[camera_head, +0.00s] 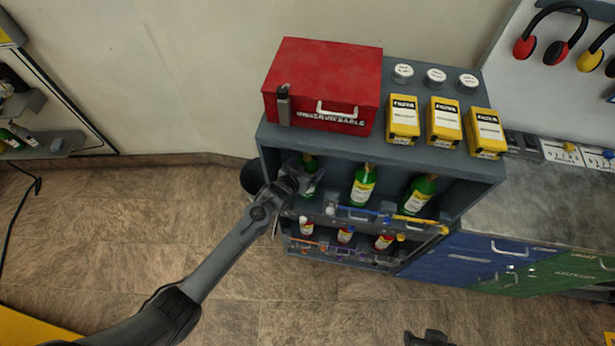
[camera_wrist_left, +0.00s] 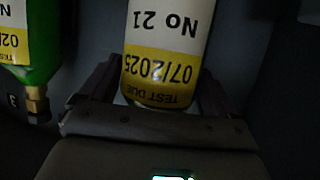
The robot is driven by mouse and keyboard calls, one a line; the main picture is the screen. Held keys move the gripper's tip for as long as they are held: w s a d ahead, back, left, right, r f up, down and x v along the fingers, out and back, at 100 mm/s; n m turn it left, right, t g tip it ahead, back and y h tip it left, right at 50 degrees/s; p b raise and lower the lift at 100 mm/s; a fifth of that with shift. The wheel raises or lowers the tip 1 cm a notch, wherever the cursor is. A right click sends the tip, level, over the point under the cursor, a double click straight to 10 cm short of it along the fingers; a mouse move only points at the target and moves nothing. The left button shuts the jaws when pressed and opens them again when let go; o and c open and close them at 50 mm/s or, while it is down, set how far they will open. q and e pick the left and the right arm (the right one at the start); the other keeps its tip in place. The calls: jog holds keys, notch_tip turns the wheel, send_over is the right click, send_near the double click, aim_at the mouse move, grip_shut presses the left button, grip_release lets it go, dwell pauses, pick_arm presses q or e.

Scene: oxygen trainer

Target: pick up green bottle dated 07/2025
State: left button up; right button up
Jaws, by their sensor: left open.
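The green bottle dated 07/2025 (camera_wrist_left: 165,50) shows close up in the left wrist view, its label upside down with "No 21" and "TEST DUE". In the head view, the leftmost green bottle (camera_head: 310,162) stands on the upper shelf, partly hidden by my left gripper (camera_head: 303,182). In the left wrist view, my left gripper (camera_wrist_left: 155,92) is open, with one finger on each side of the dated bottle. Whether the fingers touch it is unclear. A dark part at the bottom edge of the head view looks like my right gripper (camera_head: 428,339); its jaws cannot be made out.
A neighbouring green bottle (camera_wrist_left: 32,60) is close on the left in the wrist view. Two more green bottles (camera_head: 362,186) (camera_head: 418,195) stand on the same shelf. The grey cabinet (camera_head: 425,160) carries a red box (camera_head: 325,80) and yellow filter boxes (camera_head: 444,122) on top.

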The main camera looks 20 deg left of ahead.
pick_arm(q)
jog(key=shift+w+f, duration=0.1)
jog(key=shift+w, duration=0.05)
jog(key=shift+c, duration=0.2)
grip_shut()
jog(key=shift+r, duration=0.2)
